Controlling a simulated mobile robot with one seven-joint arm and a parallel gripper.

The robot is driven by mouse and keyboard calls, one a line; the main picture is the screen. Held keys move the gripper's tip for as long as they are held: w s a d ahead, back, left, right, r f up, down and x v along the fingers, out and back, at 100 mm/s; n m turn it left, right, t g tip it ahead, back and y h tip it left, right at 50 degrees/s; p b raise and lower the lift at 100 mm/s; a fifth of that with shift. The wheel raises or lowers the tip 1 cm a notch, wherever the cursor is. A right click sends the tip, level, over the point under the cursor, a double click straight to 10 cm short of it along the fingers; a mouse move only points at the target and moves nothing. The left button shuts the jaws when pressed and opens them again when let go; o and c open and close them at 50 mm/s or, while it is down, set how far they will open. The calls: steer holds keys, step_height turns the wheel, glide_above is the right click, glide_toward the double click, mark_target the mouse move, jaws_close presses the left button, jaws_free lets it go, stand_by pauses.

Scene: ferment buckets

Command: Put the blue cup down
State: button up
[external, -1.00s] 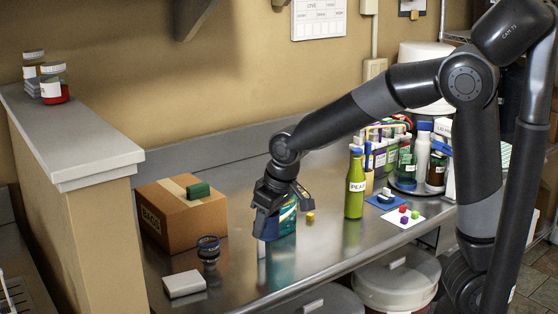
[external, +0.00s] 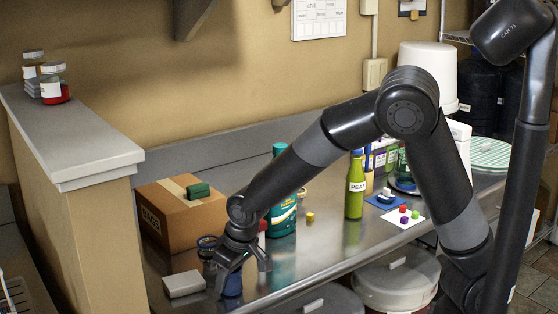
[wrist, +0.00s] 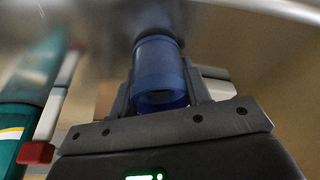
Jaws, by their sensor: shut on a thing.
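The blue cup (external: 233,285) is between the fingers of my gripper (external: 240,272), low over the front part of the steel counter (external: 310,258). In the wrist view the blue cup (wrist: 160,72) sits between the two dark fingers, and my gripper (wrist: 160,100) is shut on it. The steel surface lies close beyond the cup. I cannot tell whether the cup touches the counter.
A teal bottle (external: 282,215) and a red-and-white item (external: 262,230) stand behind. A cardboard box (external: 180,215) is at back left.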

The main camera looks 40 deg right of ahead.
steer(key=shift+f, duration=0.15)
steer(key=o, duration=1)
steer(key=v, duration=1.2)
steer(key=shift+d, duration=0.1)
steer(key=s+d+r+m+t, duration=0.15)
steer(key=s+d+r, duration=0.25)
steer(key=d, duration=0.8)
steer(key=s+d+r+m, duration=0.2)
steer(key=s+d+r, duration=0.25)
steer(key=d, duration=0.85)
steer(key=s+d+m+h, duration=0.1)
steer(key=s+d, duration=0.4)
steer(key=s, duration=0.2)
steer(key=shift+s+r+t, duration=0.15)
steer(key=shift+s+t, duration=0.05)
steer(key=shift+t, duration=0.25)
